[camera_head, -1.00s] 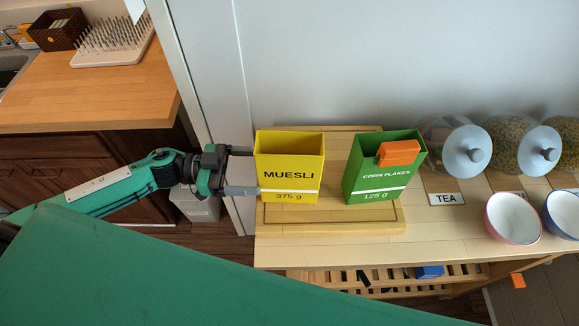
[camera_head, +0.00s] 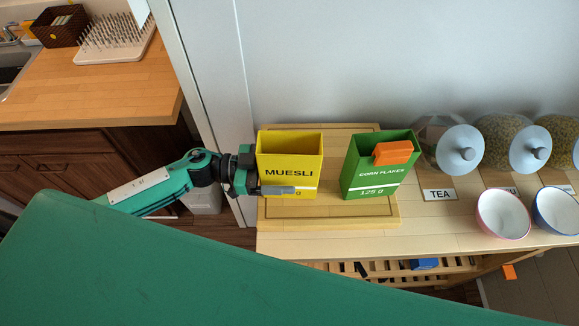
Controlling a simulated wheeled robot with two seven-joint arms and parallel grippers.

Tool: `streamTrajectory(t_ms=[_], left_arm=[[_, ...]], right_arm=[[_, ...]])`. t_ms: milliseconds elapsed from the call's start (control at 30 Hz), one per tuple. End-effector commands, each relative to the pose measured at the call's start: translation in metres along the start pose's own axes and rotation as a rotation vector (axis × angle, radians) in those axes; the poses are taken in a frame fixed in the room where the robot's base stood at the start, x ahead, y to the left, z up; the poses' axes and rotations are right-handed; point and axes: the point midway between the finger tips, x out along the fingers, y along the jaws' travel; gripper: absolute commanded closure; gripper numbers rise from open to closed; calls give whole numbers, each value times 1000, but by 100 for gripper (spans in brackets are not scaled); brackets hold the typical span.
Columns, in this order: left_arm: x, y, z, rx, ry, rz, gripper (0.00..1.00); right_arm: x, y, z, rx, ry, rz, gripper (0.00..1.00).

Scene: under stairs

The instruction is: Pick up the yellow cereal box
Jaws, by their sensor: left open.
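The yellow cereal box (camera_head: 289,160), labelled MUESLI, stands upright and open-topped on a wooden board (camera_head: 345,213) on the table. My left gripper (camera_head: 277,178) comes in from the left at the box. One finger lies across the lower front of the box and covers part of its weight label. The other finger is hidden, seemingly behind the box. The gripper is open around the box; I cannot tell whether a finger touches it. My right gripper is not in view.
A green corn flakes box (camera_head: 375,180) with an orange clip (camera_head: 393,152) stands right of the yellow box on the same board. Jars with pale lids (camera_head: 461,150), a TEA label (camera_head: 440,195), a pink bowl (camera_head: 503,214) and a blue bowl (camera_head: 556,211) stand farther right. A wall rises behind.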

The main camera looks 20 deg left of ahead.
Motion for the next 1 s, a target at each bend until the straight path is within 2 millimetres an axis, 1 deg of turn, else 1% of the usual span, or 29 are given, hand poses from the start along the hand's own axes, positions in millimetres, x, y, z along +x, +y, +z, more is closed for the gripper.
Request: streamTrajectory(t_ms=[33,167,200,300,733,867,1000], left_arm=[[0,0,0,0,0,0,20],[0,0,0,0,0,0,46],[0,0,0,0,0,0,53],[0,0,0,0,0,0,70],[0,0,-4,2,0,1,70],[-1,0,-10,4,-1,1,70],[0,0,-21,3,-1,2,70]], right_arm=[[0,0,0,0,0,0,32],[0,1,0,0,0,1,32],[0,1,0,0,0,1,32],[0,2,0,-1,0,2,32],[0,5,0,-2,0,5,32],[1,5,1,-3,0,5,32],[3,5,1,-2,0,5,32]])
